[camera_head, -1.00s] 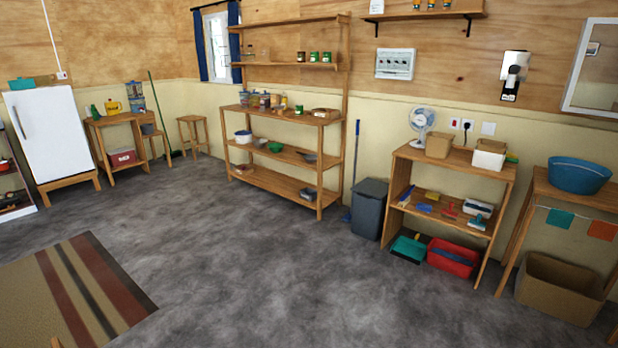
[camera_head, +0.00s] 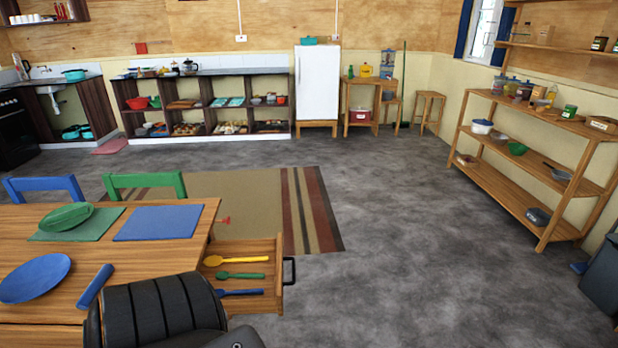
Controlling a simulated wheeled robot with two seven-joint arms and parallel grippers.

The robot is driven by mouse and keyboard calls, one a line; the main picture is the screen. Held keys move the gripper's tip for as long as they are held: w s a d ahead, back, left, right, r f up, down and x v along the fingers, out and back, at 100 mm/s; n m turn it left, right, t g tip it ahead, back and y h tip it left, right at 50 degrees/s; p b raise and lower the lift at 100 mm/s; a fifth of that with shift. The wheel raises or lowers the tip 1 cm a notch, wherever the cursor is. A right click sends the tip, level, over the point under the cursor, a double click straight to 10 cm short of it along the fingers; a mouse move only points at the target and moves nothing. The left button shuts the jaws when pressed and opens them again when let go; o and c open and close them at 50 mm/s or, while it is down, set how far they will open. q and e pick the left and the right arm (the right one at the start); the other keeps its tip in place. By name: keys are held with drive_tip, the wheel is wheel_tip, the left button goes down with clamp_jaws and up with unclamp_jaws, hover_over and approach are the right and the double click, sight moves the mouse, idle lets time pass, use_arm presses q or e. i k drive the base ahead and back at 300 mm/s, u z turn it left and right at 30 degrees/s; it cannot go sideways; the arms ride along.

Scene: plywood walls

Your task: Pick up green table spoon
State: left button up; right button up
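The green spoon (camera_head: 240,275) lies in an open wooden drawer (camera_head: 263,304) of the dining table (camera_head: 50,252). It lies between a yellow spoon (camera_head: 236,259) and a blue spoon (camera_head: 240,292), all roughly side by side. The drawer has a dark handle (camera_head: 290,271) on its right end. Neither of my grippers shows. A dark ribbed part of my own arm covers the near table edge and comes close to the drawer's lower left side.
The table holds a green plate (camera_head: 66,217), a blue plate (camera_head: 35,278) and a blue placemat (camera_head: 160,222). Green (camera_head: 145,183) and blue (camera_head: 43,187) chairs stand behind it. Floor right of the drawer is clear up to the wooden shelf (camera_head: 520,206).

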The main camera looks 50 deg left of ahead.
sight(221, 276)
drive_tip(key=z, duration=0.55)
drive_tip(key=i, duration=0.75)
drive_tip(key=u, duration=3)
